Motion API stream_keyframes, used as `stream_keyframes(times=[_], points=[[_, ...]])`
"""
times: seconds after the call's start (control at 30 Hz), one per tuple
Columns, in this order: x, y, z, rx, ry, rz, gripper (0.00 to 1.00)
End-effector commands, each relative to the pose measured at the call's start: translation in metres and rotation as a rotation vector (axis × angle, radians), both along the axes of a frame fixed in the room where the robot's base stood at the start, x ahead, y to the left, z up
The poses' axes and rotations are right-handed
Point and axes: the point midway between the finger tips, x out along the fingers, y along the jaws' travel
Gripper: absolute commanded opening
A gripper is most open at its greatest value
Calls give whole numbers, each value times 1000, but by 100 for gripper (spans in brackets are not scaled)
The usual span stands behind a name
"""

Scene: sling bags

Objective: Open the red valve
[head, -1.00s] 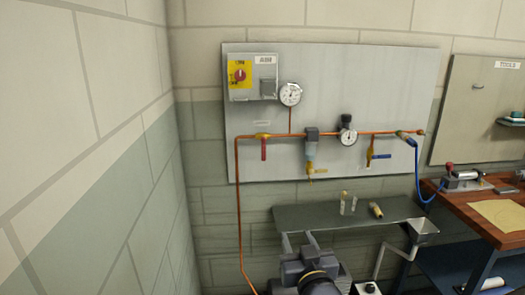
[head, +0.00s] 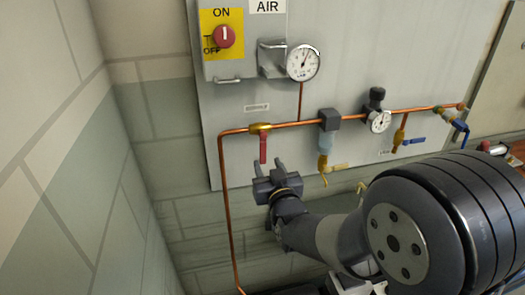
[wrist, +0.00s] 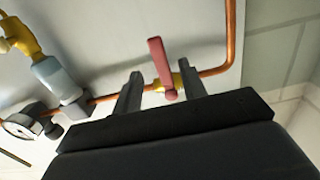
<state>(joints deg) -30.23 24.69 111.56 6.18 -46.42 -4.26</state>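The red valve handle (head: 263,148) hangs straight down from its brass body (head: 261,128) on the copper pipe, across the pipe's run. In the wrist view the red handle (wrist: 161,66) shows beyond and between the two fingers, with the brass body (wrist: 177,80) partly behind it. My gripper (head: 268,167) is just below the handle in the head view. Its fingers (wrist: 163,90) are apart, with nothing between them that I can see them touching. Whether the handle tip lies between the fingertips in depth is unclear.
The copper pipe (head: 290,124) runs right past a filter unit (head: 325,142), a gauge (head: 379,121) and a blue-handled valve (head: 413,140). A round gauge (head: 303,62) and a red ON/OFF switch (head: 224,36) sit above. The block wall (head: 60,150) is close on the left.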

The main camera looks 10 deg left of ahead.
Motion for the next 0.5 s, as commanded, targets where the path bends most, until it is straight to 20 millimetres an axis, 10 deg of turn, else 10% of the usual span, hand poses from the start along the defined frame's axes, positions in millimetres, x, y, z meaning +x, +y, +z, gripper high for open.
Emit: stream_keyframes(times=[0.5], points=[[48,24,0,0,0,1,40]])
